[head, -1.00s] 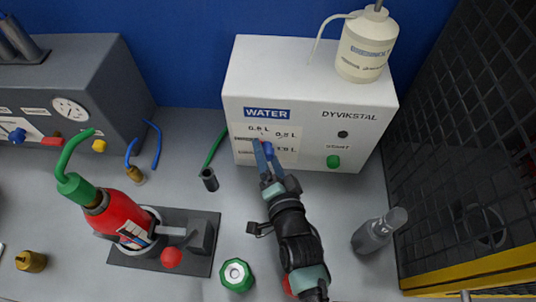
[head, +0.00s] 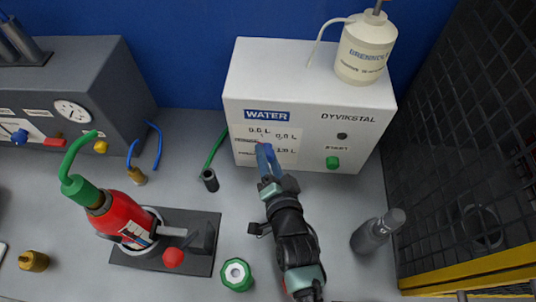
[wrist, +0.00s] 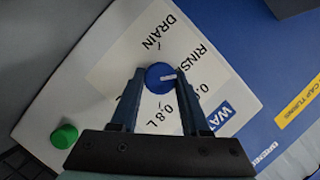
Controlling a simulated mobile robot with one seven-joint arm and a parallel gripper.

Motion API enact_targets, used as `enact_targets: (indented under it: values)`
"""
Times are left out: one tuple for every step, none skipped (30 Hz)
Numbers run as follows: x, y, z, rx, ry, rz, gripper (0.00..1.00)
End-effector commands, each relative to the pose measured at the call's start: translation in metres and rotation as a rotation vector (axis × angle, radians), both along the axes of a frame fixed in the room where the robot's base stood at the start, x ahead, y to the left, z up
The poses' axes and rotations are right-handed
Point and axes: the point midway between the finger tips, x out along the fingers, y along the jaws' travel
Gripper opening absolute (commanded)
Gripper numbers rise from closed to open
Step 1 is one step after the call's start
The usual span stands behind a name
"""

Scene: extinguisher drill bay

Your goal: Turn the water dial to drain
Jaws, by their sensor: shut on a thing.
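The blue water dial (wrist: 159,77) sits on a white label panel on the front of the white WATER box (head: 300,95). In the wrist view its white pointer mark points to the right, around the RINSE and partly hidden litre labels. The DRAIN label (wrist: 161,33) is above the dial in that view, and the 0.8 L label is below it. My gripper (head: 262,148) is at the panel in the head view, its fingers covering the dial. In the wrist view my gripper (wrist: 160,80) has one finger on each side of the dial and is shut on it.
A green START button (head: 333,162) is to the right on the box, and a cream bottle (head: 363,52) stands on top. A red extinguisher (head: 122,215) in a stand, a green ring (head: 236,274) and a grey cylinder (head: 377,232) are on the bench. A mesh wall is at right.

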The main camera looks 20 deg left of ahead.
Motion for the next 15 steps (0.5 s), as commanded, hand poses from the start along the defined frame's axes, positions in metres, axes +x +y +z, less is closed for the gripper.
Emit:
enact_targets:
  values:
    - [0.0007,-0.0006,0.0045,-0.027,-0.007,-0.005,0.00]
    - [0.0008,-0.0002,0.0049,-0.048,-0.011,-0.005,0.00]
    - [0.0010,-0.0006,0.0057,-0.078,-0.018,-0.007,0.00]
    - [0.0010,-0.0004,0.0060,-0.104,-0.023,-0.006,0.00]
    - [0.0011,-0.0002,0.0065,-0.128,-0.028,-0.007,0.00]
    - [0.0012,-0.0006,0.0068,-0.164,-0.035,-0.009,0.00]
    - [0.0013,-0.0001,0.0071,-0.191,-0.041,-0.008,0.00]
    - [0.0013,-0.0001,0.0074,-0.219,-0.047,-0.008,0.00]
    - [0.0013,-0.0001,0.0078,-0.257,-0.054,-0.008,0.00]
    - [0.0014,-0.0004,0.0079,-0.285,-0.059,-0.009,0.00]
    - [0.0013,-0.0001,0.0081,-0.314,-0.066,-0.009,0.00]
    - [0.0016,0.0001,0.0085,-0.351,-0.074,-0.009,0.00]
    - [0.0016,-0.0003,0.0085,-0.379,-0.079,-0.010,0.00]
    - [0.0016,0.0001,0.0086,-0.409,-0.086,-0.010,0.00]
    - [0.0017,0.0000,0.0086,-0.445,-0.092,-0.010,0.00]
